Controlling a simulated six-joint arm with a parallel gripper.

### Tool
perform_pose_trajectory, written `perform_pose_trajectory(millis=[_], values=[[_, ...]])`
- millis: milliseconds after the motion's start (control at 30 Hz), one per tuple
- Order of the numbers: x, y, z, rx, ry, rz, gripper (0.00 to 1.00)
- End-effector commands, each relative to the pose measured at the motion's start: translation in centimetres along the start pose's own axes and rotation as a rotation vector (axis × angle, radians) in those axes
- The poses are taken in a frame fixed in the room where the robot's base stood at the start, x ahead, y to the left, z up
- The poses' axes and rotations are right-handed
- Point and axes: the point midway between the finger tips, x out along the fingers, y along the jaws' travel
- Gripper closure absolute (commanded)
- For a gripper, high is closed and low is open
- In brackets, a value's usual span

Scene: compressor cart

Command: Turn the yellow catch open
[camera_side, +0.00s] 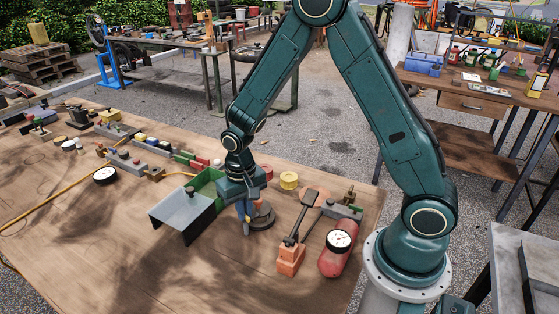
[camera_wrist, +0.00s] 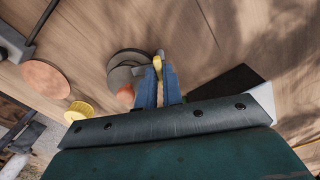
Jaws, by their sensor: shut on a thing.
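The yellow catch (camera_wrist: 158,60) shows in the wrist view as a small yellow piece between the blue fingertips of my gripper (camera_wrist: 158,76). My gripper is shut on it. Beside and behind the fingers is a round grey part (camera_wrist: 124,68), partly hidden by them. In the side view my gripper (camera_side: 246,228) points down next to this grey round part (camera_side: 263,217), close to the tabletop. The catch is mostly hidden by the fingers there, so its angle is hard to tell.
A grey sheet-metal cover (camera_side: 183,212) stands close left of my gripper. To the right are a yellow spool (camera_side: 289,180), a dark-handled tool on an orange block (camera_side: 290,259) and a red gauge cylinder (camera_side: 337,255). The wooden table (camera_side: 110,240) is bare at front left.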

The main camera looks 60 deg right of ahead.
Motion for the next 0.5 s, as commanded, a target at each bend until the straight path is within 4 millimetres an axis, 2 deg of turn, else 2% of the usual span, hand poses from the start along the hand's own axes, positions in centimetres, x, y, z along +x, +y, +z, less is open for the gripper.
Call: perform_pose_trajectory(millis=[500], values=[[-0.06,-0.01,-0.02,0.491,0.000,-0.001,1.00]])
